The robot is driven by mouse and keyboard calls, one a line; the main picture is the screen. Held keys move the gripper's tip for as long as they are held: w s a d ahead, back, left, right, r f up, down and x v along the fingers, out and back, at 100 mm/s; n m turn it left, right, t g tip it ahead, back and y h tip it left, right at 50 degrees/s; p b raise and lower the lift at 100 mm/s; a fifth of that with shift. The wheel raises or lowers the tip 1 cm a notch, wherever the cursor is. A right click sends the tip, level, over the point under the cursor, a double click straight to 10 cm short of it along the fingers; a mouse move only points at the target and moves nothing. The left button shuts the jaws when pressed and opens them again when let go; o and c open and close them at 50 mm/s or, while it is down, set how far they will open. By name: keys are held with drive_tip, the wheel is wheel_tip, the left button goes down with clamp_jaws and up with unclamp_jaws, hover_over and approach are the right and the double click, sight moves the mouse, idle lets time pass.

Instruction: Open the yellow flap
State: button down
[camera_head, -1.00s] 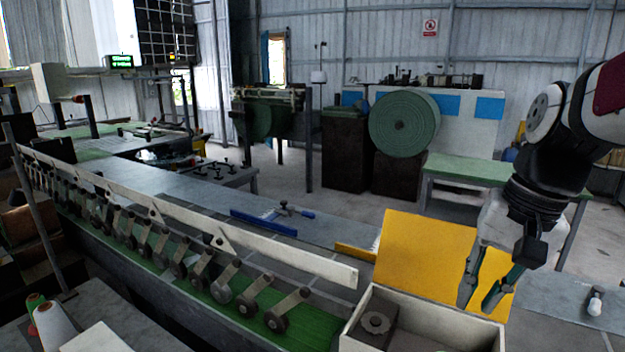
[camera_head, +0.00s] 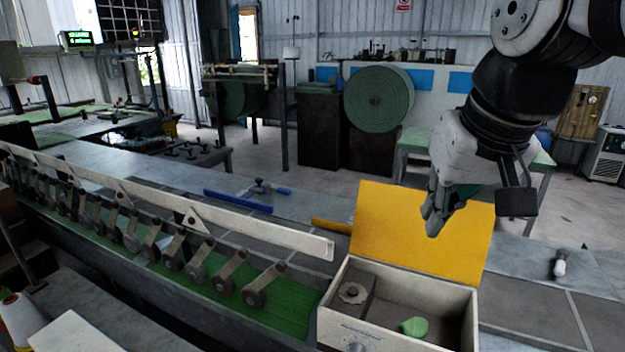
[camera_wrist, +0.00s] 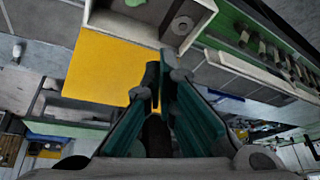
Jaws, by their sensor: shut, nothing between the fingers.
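The yellow flap (camera_head: 385,235) stands raised, leaning back at the rear edge of a white box (camera_head: 335,308), whose top is open. In the wrist view the yellow flap (camera_wrist: 100,75) lies beside the box (camera_wrist: 205,20), at the upper left. My gripper (camera_head: 432,228) is in front of the flap's upper right part, above the box, and hides some of the flap. Its fingers (camera_wrist: 158,75) are together and hold nothing. I cannot tell whether they touch the flap.
Inside the box are a grey knob-like part (camera_head: 353,292) and a green object (camera_head: 414,327). A long rail with rollers (camera_head: 200,270) runs to the left of the box.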

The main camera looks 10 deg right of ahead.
drive_tip(key=w+d+m+g+b, duration=0.1)
drive_tip(key=w+d+m, duration=0.1)
drive_tip(key=w+d, duration=0.5)
drive_tip(key=w+d+f+m+g+h+b, duration=0.1)
drive_tip(key=w+d+b, duration=0.15)
drive_tip(key=w, duration=0.85)
drive_tip(key=w+d+m+g+b, duration=0.1)
drive_tip(key=w+d+m, duration=0.1)
drive_tip(key=w+d, duration=0.5)
drive_tip(key=w+f+p, duration=0.2)
drive_tip(key=w+f, duration=0.1)
drive_tip(key=f, duration=0.7)
drive_tip(key=shift+s+a+r+p, duration=0.1)
drive_tip(key=shift+s+a+p, duration=0.25)
drive_tip(key=shift+s+a, duration=0.35)
drive_tip(key=shift+s+a+r+p, duration=0.1)
drive_tip(key=shift+s+a+p, duration=0.3)
drive_tip(key=shift+s, duration=0.5)
drive_tip(key=shift+a, duration=0.1)
